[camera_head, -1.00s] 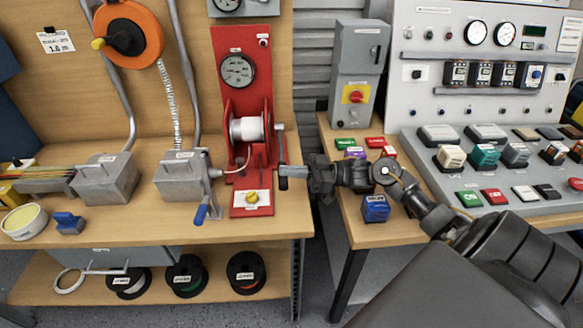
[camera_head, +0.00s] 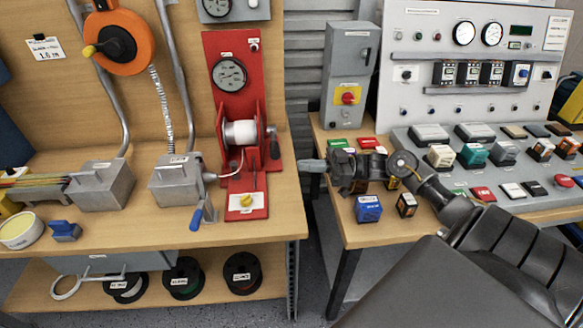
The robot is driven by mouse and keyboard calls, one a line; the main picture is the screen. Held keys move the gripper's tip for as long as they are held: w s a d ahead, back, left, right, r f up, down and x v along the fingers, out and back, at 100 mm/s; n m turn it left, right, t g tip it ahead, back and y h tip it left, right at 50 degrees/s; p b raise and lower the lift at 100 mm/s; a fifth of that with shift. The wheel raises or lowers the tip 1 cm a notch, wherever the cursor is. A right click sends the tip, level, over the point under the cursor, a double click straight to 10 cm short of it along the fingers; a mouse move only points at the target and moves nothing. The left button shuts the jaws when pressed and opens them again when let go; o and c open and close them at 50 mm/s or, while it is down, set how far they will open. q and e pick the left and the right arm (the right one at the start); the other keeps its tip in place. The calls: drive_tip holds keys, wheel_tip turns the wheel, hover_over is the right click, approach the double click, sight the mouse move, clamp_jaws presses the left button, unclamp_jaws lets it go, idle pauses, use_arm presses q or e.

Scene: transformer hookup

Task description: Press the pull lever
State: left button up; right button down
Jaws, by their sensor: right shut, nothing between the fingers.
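A lever with a blue grip (camera_head: 196,217) hangs at the right side of a grey metal box (camera_head: 177,182) on the left bench. A red winch stand (camera_head: 230,115) with a white drum (camera_head: 240,132) stands to its right, with a dark crank (camera_head: 273,142) on its right side. My right gripper (camera_head: 311,166) comes in from the right and points left, over the gap between the benches. Its fingers are shut and empty, apart from the crank and well to the right of the blue lever. My left gripper is out of view.
A blue block (camera_head: 368,209) and a small dark block (camera_head: 407,204) stand on the right bench below my arm. A grey switch box (camera_head: 349,85) stands behind. A sloped panel (camera_head: 500,150) with several switches fills the right.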

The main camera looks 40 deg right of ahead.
drive_tip(key=v, duration=0.2)
drive_tip(key=shift+s+d, duration=0.15)
drive_tip(key=shift+d, duration=0.05)
drive_tip(key=shift+r, duration=0.15)
idle(0.8)
